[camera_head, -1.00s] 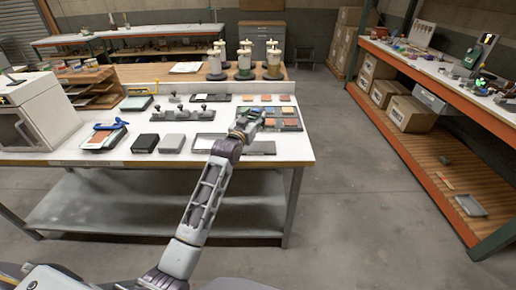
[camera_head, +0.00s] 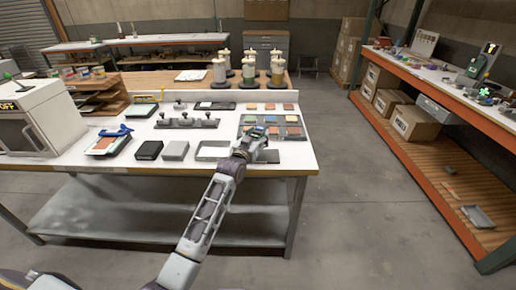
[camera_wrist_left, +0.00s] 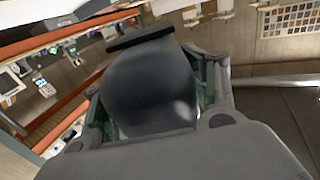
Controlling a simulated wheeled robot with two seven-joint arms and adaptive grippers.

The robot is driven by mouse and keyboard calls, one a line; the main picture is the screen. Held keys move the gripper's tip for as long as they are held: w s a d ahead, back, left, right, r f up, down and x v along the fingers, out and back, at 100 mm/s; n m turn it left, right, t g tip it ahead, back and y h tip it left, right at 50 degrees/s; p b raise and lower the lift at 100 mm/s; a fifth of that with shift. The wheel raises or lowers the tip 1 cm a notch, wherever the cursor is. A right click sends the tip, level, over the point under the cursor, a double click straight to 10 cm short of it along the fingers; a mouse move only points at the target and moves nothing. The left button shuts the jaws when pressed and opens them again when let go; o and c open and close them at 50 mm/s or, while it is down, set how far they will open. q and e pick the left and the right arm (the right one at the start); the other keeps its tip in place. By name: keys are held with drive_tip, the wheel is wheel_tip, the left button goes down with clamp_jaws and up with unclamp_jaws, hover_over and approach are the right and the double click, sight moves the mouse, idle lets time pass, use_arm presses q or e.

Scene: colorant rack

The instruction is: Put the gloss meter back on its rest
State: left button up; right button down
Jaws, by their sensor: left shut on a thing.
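My left gripper (camera_head: 258,134) is over the front right of the white table, by the near edge of a tray of coloured panels (camera_head: 284,132). In the left wrist view it is shut on a dark, rounded, smooth body with a flat black end, which I take to be the gloss meter (camera_wrist_left: 150,85). It hides most of the fingers. In the head view the meter is too small to make out clearly. A flat grey plate (camera_head: 268,157) lies just in front of the gripper, and a framed shallow tray (camera_head: 212,150) lies to its left. I cannot tell which is the rest. My right gripper is not in view.
A black block (camera_head: 148,150) and a grey block (camera_head: 175,150) sit along the front edge. A row of dark knobbed pieces (camera_head: 187,122) is behind them. Several capped cylinders (camera_head: 248,70) stand at the back. The floor right of the table is clear.

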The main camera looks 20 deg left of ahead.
use_arm(q)
drive_tip(key=shift+f, duration=0.75)
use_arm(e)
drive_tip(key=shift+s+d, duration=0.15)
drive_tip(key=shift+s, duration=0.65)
use_arm(q)
drive_tip(key=shift+f, duration=0.15)
